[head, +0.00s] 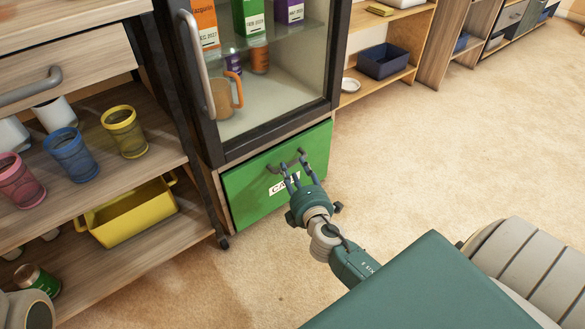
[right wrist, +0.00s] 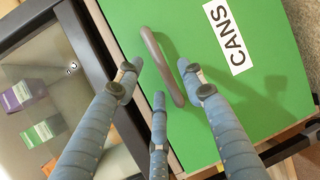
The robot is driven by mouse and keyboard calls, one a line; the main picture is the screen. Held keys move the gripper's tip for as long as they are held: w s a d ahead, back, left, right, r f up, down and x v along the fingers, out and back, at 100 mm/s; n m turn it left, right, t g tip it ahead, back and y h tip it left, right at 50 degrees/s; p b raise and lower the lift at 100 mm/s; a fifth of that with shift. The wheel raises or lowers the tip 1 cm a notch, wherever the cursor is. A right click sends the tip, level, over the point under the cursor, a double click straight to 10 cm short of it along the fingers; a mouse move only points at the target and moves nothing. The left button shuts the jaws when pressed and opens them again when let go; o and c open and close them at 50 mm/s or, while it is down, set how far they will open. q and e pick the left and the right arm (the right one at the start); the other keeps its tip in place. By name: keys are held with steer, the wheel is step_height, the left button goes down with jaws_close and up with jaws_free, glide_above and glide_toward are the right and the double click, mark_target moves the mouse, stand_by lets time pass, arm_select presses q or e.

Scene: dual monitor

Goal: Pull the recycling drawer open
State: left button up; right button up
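The green drawer front (head: 252,192) sits low beneath a glass-door cabinet and looks closed. It has a white label reading "CANS" (right wrist: 228,38) and a dark bar handle (right wrist: 160,62), which also shows in the head view (head: 287,163). My right gripper (head: 292,180) is in front of the drawer at the handle, partly hiding the label in the head view. In the right wrist view its fingers (right wrist: 158,80) are spread, with the handle between them. I cannot tell whether any finger touches it. My left gripper is not in view.
The glass-door cabinet (head: 327,60) above holds boxes and an orange mug (head: 226,92). A shelf unit on the left carries several cups and a yellow bin (head: 135,213). The carpeted floor (head: 450,150) to the right is clear.

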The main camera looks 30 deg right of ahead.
steer(key=shift+x, duration=1.4)
jaws_close()
steer(key=shift+s+f, duration=0.1)
steer(key=shift+s, duration=0.05)
